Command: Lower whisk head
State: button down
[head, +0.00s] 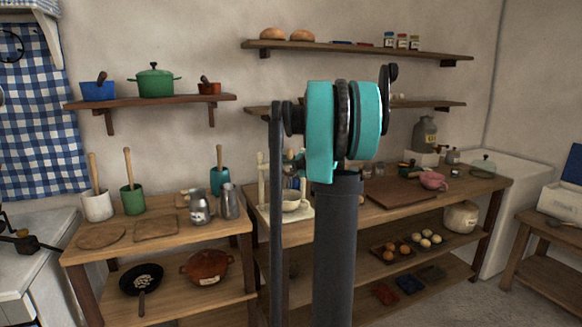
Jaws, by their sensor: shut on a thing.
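A cream stand with an upright post (262,178) stands on the wooden worktop, just left of my arm; it may be the whisk stand. A pale bowl (291,205) sits on its light base. I cannot make out the whisk head; my own teal and black arm covers the middle of the view and hides the right part of this stand. My gripper cannot be picked out behind the arm, so its place relative to the stand is hidden.
Left of the stand are metal jugs (200,207) and a teal pot (219,180) on a lower table. To the right lie a dark board (398,192) and a pink pot (433,181). Shelves (360,47) hang above. Floor shows at the lower right.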

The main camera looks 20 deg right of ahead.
jog(key=shift+f, duration=0.15)
notch_tip(320, 180, down, 8)
jog(key=shift+r, duration=0.2)
jog(key=c, duration=1.4)
grip_release()
jog(key=shift+c, duration=0.2)
jog(key=shift+r, duration=0.1)
jog(key=v, duration=0.7)
